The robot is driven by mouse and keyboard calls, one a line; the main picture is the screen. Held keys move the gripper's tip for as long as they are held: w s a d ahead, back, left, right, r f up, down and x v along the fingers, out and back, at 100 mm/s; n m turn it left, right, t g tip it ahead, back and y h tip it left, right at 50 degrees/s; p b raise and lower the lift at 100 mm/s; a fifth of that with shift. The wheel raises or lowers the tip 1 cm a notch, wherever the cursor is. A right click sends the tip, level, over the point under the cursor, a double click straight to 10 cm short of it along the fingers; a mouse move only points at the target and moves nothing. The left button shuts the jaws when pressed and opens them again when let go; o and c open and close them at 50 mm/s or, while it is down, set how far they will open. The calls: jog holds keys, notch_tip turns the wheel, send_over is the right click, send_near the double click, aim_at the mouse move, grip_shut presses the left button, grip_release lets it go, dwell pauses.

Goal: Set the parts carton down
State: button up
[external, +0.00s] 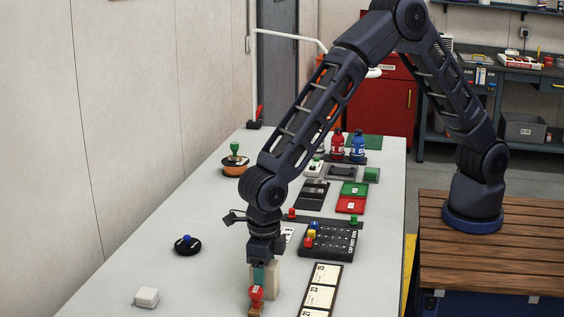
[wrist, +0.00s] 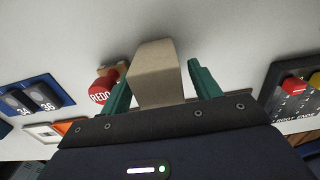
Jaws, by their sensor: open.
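The parts carton is a plain beige box (external: 273,283) standing upright at the near part of the grey-white table (external: 205,262). In the wrist view the carton (wrist: 156,75) sits between the two teal fingers of my gripper (wrist: 160,68). The gripper is open, with a clear gap between the right finger and the carton. In the external view my gripper (external: 262,270) is low, right at the carton, and one finger covers part of it. The carton appears to rest on the table, though its foot is partly hidden by a red stamp.
The red-headed stamp (external: 256,294) stands close in front of the carton. A card strip (external: 320,290) and a dark keyed tray (external: 330,240) lie to the right. A white block (external: 146,297) and a blue-knobbed black disc (external: 187,245) are to the left, with clear table between.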

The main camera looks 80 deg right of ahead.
notch_tip(320, 180, up, 12)
jog(key=shift+r, duration=0.2)
dwell(0.4)
jog(key=s+d+r+m+t, duration=0.1)
jog(key=s+d+r+m, duration=0.1)
jog(key=d+r+m, duration=0.6)
jog(key=s+d+r+m, duration=0.2)
jog(key=d+r+m, duration=0.15)
jog(key=d, duration=0.85)
jog(key=s+d+r+m+t, duration=0.1)
jog(key=s+d+r+m, duration=0.1)
jog(key=d+r+m, duration=0.6)
jog(key=s+d+f+m+t, duration=0.1)
jog(key=s+d+m+t, duration=0.1)
jog(key=s+d+m, duration=1.4)
jog(key=shift+s+d+f+t, duration=0.3)
jog(key=shift+s+d, duration=3)
jog(key=shift+d, duration=0.2)
jog(key=shift+m, duration=0.25)
